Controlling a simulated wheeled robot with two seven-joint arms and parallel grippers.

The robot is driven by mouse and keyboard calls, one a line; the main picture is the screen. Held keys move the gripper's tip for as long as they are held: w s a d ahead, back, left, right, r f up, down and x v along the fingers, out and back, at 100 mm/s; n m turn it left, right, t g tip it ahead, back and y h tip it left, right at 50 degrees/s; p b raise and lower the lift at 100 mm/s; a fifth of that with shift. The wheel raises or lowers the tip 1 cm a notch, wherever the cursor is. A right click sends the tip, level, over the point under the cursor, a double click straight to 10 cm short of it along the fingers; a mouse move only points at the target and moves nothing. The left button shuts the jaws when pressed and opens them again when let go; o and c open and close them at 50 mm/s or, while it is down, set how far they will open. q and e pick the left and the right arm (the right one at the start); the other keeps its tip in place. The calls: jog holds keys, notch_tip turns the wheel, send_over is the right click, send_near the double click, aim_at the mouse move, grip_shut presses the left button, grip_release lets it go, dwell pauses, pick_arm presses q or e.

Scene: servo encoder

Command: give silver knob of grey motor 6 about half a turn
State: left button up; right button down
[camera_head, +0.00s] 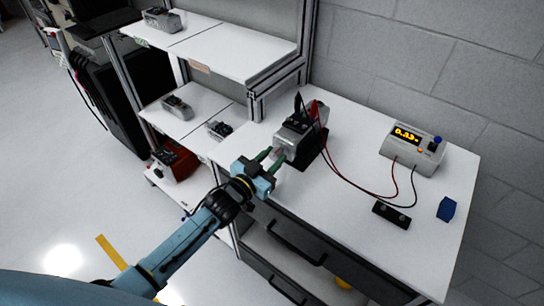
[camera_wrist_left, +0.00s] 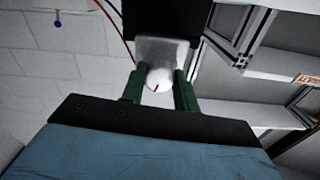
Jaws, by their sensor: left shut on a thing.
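The grey motor (camera_head: 297,127) sits in a black stand at the left part of the white table, with red and black clips on its top. Its silver knob (camera_wrist_left: 158,76) faces my left gripper (camera_head: 267,161) and carries a short red mark. In the left wrist view the green fingers of my left gripper (camera_wrist_left: 159,90) are on both sides of the knob and shut on it. The number on the motor cannot be read. My right gripper is not in view.
A meter with a lit yellow display (camera_head: 411,143) stands at the right, wired in red and black to the motor. A black block (camera_head: 391,214) and a blue block (camera_head: 446,208) lie in front of it. White shelves (camera_head: 222,45) with more motors stand at the left.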

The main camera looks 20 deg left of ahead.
pick_arm(q)
jog(key=n+p, duration=0.1)
jog(key=n, duration=0.2)
jog(key=shift+r, duration=0.1)
jog(key=n, duration=0.7)
jog(key=shift+n, duration=2.3)
jog(key=o, duration=1)
jog(key=shift+c, duration=0.2)
